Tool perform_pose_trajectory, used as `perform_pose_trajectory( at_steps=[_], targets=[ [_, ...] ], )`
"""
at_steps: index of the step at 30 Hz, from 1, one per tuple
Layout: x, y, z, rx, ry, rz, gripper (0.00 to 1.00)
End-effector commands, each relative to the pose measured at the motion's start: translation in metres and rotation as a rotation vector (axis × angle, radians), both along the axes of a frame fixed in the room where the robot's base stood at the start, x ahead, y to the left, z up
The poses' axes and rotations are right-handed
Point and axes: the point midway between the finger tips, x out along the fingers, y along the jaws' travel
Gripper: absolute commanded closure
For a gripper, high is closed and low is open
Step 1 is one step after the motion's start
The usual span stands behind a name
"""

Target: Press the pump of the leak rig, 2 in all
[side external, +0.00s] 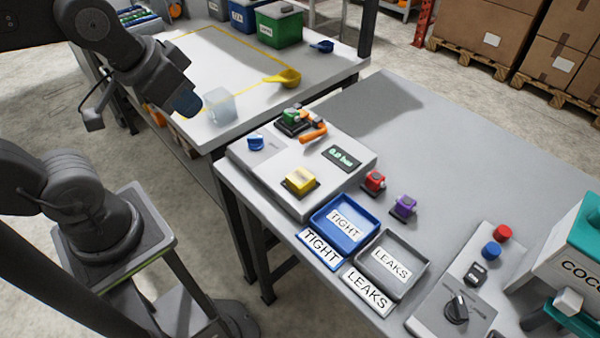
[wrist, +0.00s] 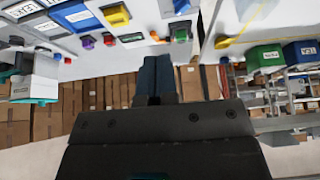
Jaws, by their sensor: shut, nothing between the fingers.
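The leak rig (side external: 262,175) is a pale box on the near table, with a display (side external: 342,158) reading about 0.0 bar. A square yellow button (side external: 299,181), which looks like the pump, stands raised at its front; it also shows in the wrist view (wrist: 117,15). A blue knob (side external: 256,142) is at its left. A green part (side external: 291,116) sits on a black seat at its back, beside an orange lever (side external: 313,133). My gripper (side external: 188,104) is shut and empty, in the air left of the rig and apart from it; its fingers show in the wrist view (wrist: 155,72).
Blue TIGHT tray (side external: 374,218) and grey LEAKS tray (side external: 418,254) stand in front of the rig. Red (side external: 374,181) and purple (side external: 403,207) parts stand right of it. A clear cup (side external: 220,107) and yellow scoop (side external: 284,77) are on the back table.

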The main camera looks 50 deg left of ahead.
Motion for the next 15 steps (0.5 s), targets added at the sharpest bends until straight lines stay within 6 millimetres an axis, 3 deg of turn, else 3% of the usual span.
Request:
perform_pose_trajectory(
  at_steps=[7,11,15],
  targets=[
    [0.023,-0.002,-0.007,0.115,0.001,-0.054,1.0],
    [0.053,-0.013,-0.016,0.239,-0.031,-0.135,1.0],
    [0.086,-0.038,-0.026,0.356,-0.1,-0.256,1.0]
  ],
)
